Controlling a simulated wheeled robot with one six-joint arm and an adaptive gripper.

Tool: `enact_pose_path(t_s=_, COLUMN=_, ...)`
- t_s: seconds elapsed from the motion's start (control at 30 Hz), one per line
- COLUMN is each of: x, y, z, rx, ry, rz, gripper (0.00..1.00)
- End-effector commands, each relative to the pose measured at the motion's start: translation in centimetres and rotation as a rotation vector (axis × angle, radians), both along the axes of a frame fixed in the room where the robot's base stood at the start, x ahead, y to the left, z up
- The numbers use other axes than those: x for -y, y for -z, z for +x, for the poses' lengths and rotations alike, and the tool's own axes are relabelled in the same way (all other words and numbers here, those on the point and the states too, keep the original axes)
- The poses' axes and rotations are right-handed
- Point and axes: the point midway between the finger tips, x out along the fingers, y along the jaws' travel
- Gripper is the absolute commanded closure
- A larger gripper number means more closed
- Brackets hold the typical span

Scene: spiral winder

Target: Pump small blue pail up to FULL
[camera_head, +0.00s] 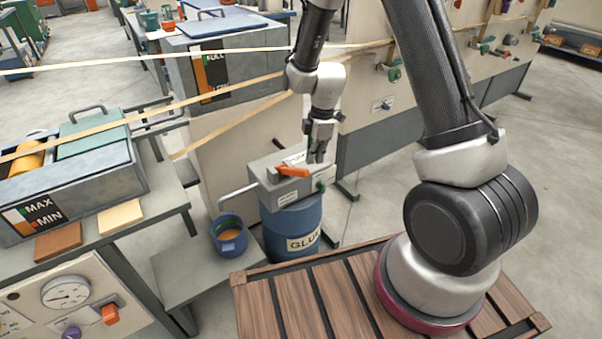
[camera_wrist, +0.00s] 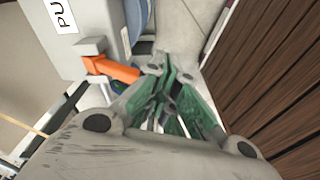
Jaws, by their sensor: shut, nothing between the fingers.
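The small blue pail (camera_head: 229,236) stands on a low grey shelf under the spout of the pump, with some orange-brown liquid inside. A grey pump box (camera_head: 285,183) sits on the blue drum marked GLUE (camera_head: 292,228). The orange lever also shows in the wrist view (camera_wrist: 110,69). My gripper (camera_head: 318,158) is shut and empty, pointing down just right of the lever. In the wrist view my gripper's fingertips (camera_wrist: 168,70) are beside the lever's end; whether they touch it I cannot tell.
A grey glue trough (camera_head: 75,185) with a MAX/MIN gauge stands on the bench at left. Pale bands (camera_head: 140,118) stretch across the scene behind and left of my arm. The wooden pallet (camera_head: 290,300) is at the front. A gauge panel (camera_head: 66,293) is at lower left.

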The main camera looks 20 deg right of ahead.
Motion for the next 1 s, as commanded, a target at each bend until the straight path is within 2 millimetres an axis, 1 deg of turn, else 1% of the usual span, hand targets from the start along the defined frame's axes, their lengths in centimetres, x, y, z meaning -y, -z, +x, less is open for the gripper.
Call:
enact_pose_path(t_s=0.03, x=0.1, y=-1.2, z=0.1, rx=0.003, ry=-0.001, rz=0.001, gripper=1.0)
enact_pose_path(t_s=0.1, x=0.3, y=-2.6, z=0.1, rx=0.003, ry=-0.001, rz=0.001, gripper=1.0)
enact_pose_path(t_s=0.2, x=0.4, y=-4.2, z=0.1, rx=0.002, ry=0.0, rz=0.001, gripper=1.0)
enact_pose_path(t_s=0.3, x=0.6, y=-5.3, z=0.0, rx=0.001, ry=-0.001, rz=0.0, gripper=1.0)
enact_pose_path(t_s=0.47, x=0.6, y=-6.0, z=0.0, rx=0.0, ry=0.0, rz=0.0, gripper=1.0)
enact_pose_path(t_s=0.77, x=0.5, y=-6.1, z=0.0, rx=0.0, ry=-0.002, rz=0.0, gripper=1.0)
enact_pose_path(t_s=0.87, x=-0.5, y=-6.9, z=0.2, rx=0.018, ry=-0.022, rz=0.004, gripper=1.0)
enact_pose_path(t_s=0.97, x=-2.1, y=-9.0, z=-0.3, rx=0.057, ry=-0.067, rz=0.001, gripper=1.0)
enact_pose_path(t_s=1.0, x=-2.5, y=-9.8, z=-0.6, rx=0.071, ry=-0.019, rz=-0.003, gripper=1.0)
